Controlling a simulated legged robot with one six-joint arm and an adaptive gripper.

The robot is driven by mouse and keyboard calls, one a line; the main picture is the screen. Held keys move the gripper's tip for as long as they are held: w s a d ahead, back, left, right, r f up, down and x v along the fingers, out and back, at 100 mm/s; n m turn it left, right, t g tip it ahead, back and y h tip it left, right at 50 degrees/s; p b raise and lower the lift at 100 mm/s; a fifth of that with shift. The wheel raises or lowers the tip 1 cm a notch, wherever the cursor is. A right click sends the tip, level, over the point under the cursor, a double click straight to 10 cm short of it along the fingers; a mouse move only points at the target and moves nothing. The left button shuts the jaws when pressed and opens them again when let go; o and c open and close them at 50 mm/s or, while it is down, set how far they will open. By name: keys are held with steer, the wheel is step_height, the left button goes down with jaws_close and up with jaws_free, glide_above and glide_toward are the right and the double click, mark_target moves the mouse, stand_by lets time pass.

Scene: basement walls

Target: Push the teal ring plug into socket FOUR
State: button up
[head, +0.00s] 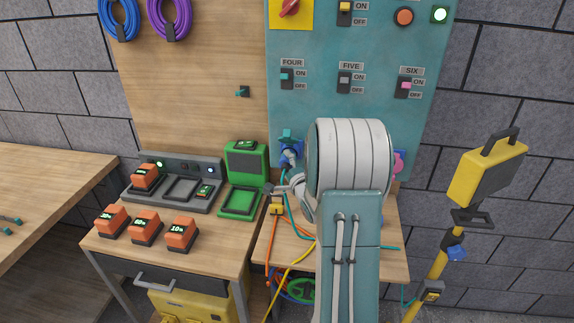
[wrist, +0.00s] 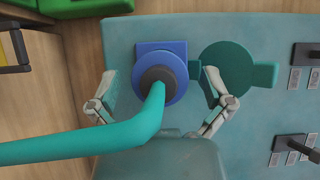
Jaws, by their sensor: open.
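A plug on a thick teal cable (wrist: 90,148) with a dark grey boot (wrist: 157,79) stands at a blue socket (wrist: 174,47) in the wrist view. A round blue flange hides the joint, so I cannot tell how deep the plug sits. A round teal lid (wrist: 226,67) stands open beside the socket. In the head view the blue socket (head: 290,146) is low on the teal panel, below the switch labelled FOUR (head: 287,77). My gripper (wrist: 159,73) is open, one finger on each side of the flange, with gaps visible. My arm hides part of the panel.
A bench (head: 262,240) below the panel holds loose orange and yellow cables and a yellow connector (head: 277,206). Left are orange battery packs (head: 181,232), a charger (head: 170,190) and a green device (head: 243,160). A pink socket (head: 399,162) and a yellow lamp (head: 488,172) are right.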

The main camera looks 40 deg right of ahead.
steer(key=v, duration=1.2)
